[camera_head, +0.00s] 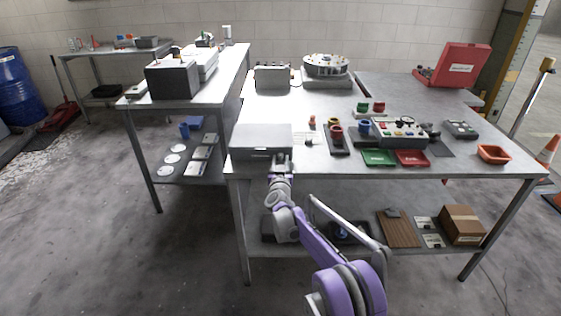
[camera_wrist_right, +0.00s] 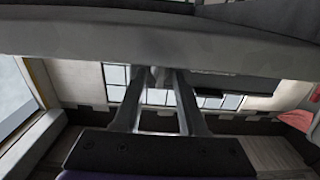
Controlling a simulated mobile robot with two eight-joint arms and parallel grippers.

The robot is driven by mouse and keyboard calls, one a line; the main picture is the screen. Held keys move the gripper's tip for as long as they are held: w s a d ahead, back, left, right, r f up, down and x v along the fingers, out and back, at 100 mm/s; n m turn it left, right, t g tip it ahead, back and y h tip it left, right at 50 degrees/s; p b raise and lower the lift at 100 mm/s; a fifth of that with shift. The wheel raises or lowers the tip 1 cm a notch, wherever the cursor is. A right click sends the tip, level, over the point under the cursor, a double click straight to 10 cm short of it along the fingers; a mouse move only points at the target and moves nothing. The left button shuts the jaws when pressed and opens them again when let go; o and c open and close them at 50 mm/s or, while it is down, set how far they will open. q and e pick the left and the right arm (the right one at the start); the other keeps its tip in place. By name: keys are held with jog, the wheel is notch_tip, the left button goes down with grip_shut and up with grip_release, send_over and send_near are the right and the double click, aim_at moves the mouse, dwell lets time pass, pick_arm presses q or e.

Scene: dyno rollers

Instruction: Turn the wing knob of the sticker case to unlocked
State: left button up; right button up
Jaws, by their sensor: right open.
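The sticker case seems to be the flat grey box (camera_head: 262,136) at the front left corner of the main table. My right gripper (camera_head: 282,160) is at its front face, near the right end, and covers that spot in the head view. In the right wrist view the two fingers (camera_wrist_right: 158,88) are apart, and their tips reach a pale grey edge. A small grey piece shows between the tips; it may be the wing knob, but its turn cannot be made out. My left gripper is not in view.
Right of the case, the table holds a dark stand with cups (camera_head: 338,140), a green tray (camera_head: 379,157), a red tray (camera_head: 412,158) and a control box (camera_head: 400,131). An orange bin (camera_head: 493,153) stands at the right.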

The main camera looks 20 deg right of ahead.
grip_shut()
jog(key=shift+m, duration=1.4)
jog(key=m, duration=0.3)
jog(key=shift+d+m, duration=0.1)
jog(key=shift+m, duration=0.2)
jog(key=m, duration=0.5)
jog(key=m+p, duration=0.1)
jog(key=m, duration=0.5)
jog(key=shift+d+f+m, duration=0.1)
jog(key=shift+f+m, duration=0.05)
jog(key=shift+m, duration=0.15)
